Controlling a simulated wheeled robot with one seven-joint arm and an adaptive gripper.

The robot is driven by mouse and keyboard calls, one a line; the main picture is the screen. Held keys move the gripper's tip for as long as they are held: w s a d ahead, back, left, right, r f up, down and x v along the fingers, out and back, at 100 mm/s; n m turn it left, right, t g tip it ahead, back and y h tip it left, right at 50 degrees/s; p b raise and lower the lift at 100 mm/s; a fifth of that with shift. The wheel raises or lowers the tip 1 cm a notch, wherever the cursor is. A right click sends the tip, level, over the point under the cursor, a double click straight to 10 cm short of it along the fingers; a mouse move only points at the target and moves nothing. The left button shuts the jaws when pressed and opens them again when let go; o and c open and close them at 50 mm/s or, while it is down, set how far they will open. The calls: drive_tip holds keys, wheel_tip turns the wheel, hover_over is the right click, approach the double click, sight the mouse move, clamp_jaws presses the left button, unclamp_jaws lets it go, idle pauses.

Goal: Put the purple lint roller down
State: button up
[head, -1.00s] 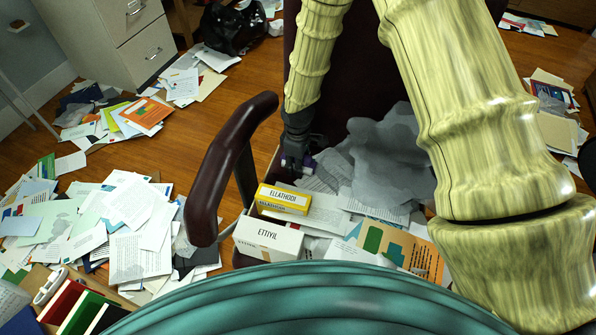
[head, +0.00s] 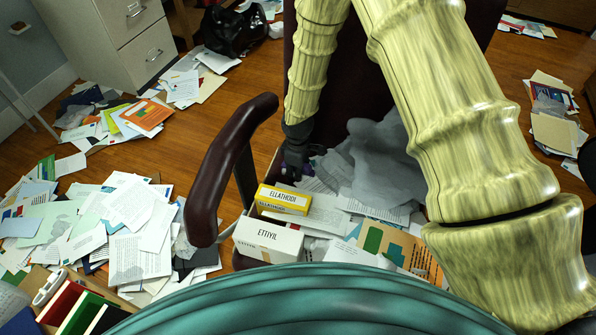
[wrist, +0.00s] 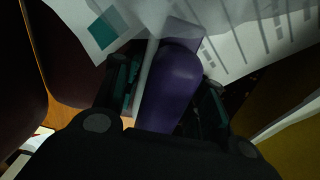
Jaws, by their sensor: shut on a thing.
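The purple lint roller (wrist: 172,88) is between my gripper's fingers in the wrist view, with papers just beyond it. My gripper (wrist: 165,95) is shut on it. In the head view, my gripper (head: 293,172) is low over the paper-covered chair seat, near the inner side of the left armrest. Only a small, dark purple bit of the roller shows there. I cannot tell whether the roller touches the papers or the seat.
A yellow box (head: 283,198) and a white box (head: 268,238) lie on the seat's near papers. A dark red armrest (head: 228,165) stands at left. Grey crumpled sheets (head: 378,160) lie right of my gripper. Paper piles (head: 125,225) cover the floor at left.

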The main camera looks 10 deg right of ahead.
drive_tip(key=o, duration=1.1)
drive_tip(key=shift+s+f, duration=0.1)
drive_tip(key=shift+f, duration=0.15)
drive_tip(key=shift+o, duration=1.1)
drive_tip(key=shift+f, duration=0.2)
drive_tip(key=shift+r, duration=0.1)
wheel_tip(320, 180, up, 13)
drive_tip(key=shift+p, duration=0.8)
